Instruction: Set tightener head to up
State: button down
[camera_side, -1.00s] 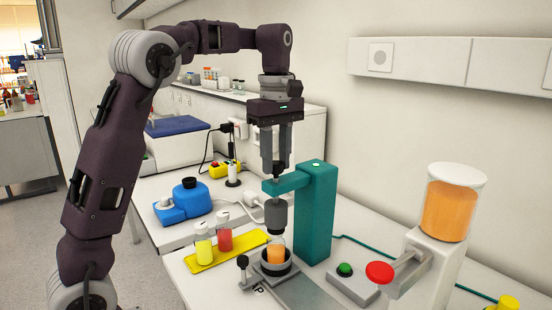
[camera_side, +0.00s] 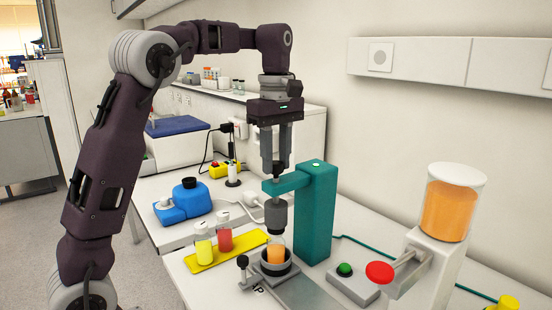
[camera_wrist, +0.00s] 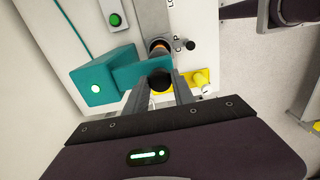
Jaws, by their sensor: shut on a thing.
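The tightener is a teal post (camera_side: 317,212) with a teal arm reaching left; a grey cylindrical head (camera_side: 276,213) hangs under the arm. A clear bottle with orange juice (camera_side: 277,254) stands upright directly below the head, in a dark round holder (camera_side: 264,268); I cannot tell whether head and bottle touch. My gripper (camera_side: 275,172) points down above the teal arm, its fingers shut on the knob on top of the head's shaft. The wrist view shows the dark round knob (camera_wrist: 160,82) between the fingers, beside the teal arm (camera_wrist: 138,70). The fingers partly hide the knob.
A yellow tray (camera_side: 202,264) holds a yellow and a red sample bottle, left of the holder. A green button box (camera_side: 345,272) and a juice dispenser (camera_side: 452,205) with a red knob stand on the right. A blue device (camera_side: 186,202) sits behind the tray.

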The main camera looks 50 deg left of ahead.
dwell(0.4)
jog(key=shift+r, duration=1.7)
jog(key=c, duration=1.1)
grip_release()
jog(key=shift+o, duration=0.2)
jog(key=shift+f, duration=0.1)
